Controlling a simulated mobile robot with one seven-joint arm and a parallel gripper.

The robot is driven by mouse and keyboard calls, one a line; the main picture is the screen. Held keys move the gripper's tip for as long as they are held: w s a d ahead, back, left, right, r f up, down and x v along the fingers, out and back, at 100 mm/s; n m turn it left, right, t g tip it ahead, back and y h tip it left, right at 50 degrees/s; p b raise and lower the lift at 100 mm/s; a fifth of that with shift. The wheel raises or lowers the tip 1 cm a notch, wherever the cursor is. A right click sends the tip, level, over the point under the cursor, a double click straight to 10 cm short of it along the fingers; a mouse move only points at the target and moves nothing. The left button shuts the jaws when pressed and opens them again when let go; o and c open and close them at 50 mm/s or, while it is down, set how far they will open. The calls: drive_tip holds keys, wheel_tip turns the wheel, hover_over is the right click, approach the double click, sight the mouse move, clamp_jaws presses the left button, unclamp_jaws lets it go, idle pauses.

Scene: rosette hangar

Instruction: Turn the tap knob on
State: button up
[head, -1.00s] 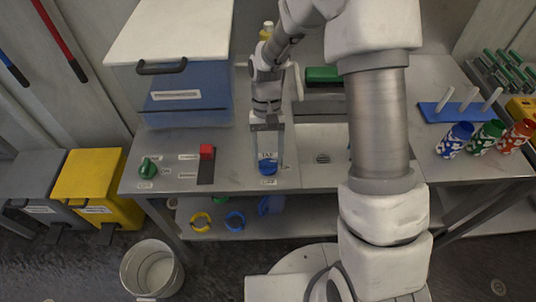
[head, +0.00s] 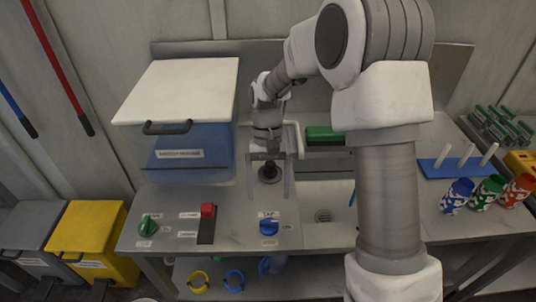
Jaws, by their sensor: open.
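My gripper (head: 269,197) is open and empty. Its two fingers are spread behind the knob in the picture, with a visible gap to it. A dark round fitting (head: 269,173) shows between the fingers. The pale tap spout (head: 297,138) stands just right of my gripper, partly hidden by it.
A green knob (head: 148,226) and a red slider (head: 208,211) are on the counter to the left. A blue bin with white lid (head: 175,90) stands behind them. A sink (head: 330,200) lies to the right, partly behind my arm. Cups and a peg rack (head: 432,172) are farther right.

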drive_tip(key=v, duration=0.9)
drive_tip(key=shift+r, duration=0.3)
drive_tip(key=shift+w+d, duration=0.1)
drive_tip(key=s+d+r+t, duration=0.5)
drive_tip(key=s+d+r, duration=0.1)
drive_tip(key=s+r, duration=0.35)
drive_tip(key=s+d+r+t, duration=0.1)
drive_tip(key=s+d+t, duration=0.3)
drive_tip(key=s, duration=0.6)
drive_tip(key=shift+s+d+t, duration=0.2)
drive_tip(key=shift+s+t, duration=0.2)
drive_tip(key=shift+t, duration=0.1)
drive_tip(key=shift+r, duration=0.15)
drive_tip(key=c, duration=0.7)
drive_tip(key=shift+d, duration=0.2)
